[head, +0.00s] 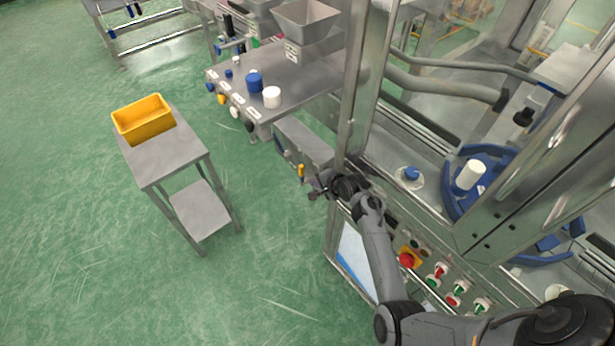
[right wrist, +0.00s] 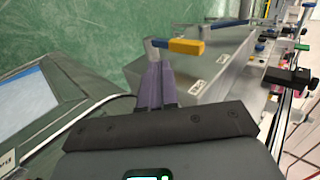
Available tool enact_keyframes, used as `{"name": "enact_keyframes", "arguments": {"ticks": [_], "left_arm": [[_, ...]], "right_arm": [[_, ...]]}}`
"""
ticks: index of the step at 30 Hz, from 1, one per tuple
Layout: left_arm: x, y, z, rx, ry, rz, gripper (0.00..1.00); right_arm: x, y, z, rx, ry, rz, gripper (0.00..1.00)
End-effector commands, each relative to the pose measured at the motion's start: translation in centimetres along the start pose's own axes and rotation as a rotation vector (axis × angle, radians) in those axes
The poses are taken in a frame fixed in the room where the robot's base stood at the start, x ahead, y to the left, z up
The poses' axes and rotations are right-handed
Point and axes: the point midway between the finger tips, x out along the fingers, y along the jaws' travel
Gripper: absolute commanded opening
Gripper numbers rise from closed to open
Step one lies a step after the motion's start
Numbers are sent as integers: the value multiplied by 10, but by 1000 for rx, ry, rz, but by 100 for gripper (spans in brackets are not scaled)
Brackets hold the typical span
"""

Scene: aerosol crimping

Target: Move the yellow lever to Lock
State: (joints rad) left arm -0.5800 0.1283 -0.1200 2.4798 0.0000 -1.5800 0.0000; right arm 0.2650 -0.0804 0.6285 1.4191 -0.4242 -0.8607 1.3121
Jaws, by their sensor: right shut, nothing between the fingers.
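The yellow lever (head: 301,170) is on the side of a grey metal box (head: 303,143) beside the machine. In the right wrist view the lever's yellow handle (right wrist: 186,46) points right from a metal stem at its left end. My right gripper (head: 314,189) is just below the lever in the head view. Its purple-grey fingers (right wrist: 157,82) are shut together and empty, with their tips close to the stem. I cannot tell whether they touch it. Small white labels (right wrist: 222,59) are on the box, too small to read. My left gripper is not in view.
The machine frame and its control panel with a red stop button (head: 407,260) lie right of my right gripper. A steel table (head: 300,85) with blue and white caps stands behind. A cart (head: 165,160) with a yellow bin (head: 143,118) stands left. Green floor between is clear.

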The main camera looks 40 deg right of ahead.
Motion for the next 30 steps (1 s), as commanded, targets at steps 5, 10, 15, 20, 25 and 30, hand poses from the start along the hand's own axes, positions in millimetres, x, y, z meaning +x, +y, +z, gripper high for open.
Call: {"name": "enact_keyframes", "arguments": {"ticks": [5, 10, 15, 20, 25, 30], "left_arm": [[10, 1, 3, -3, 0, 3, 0], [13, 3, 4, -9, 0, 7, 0], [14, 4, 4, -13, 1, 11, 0], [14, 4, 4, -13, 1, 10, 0], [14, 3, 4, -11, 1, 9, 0], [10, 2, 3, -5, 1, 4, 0]], "right_arm": [[28, -7, 0, -1, 0, -1, 0], [41, -19, 0, 0, 0, -1, 0], [46, -25, 0, 0, 1, 0, 0], [47, -26, 0, 0, 2, 0, 0], [47, -26, 0, 0, 1, 0, 0], [45, -27, -4, 4, 5, 9, 0]]}}
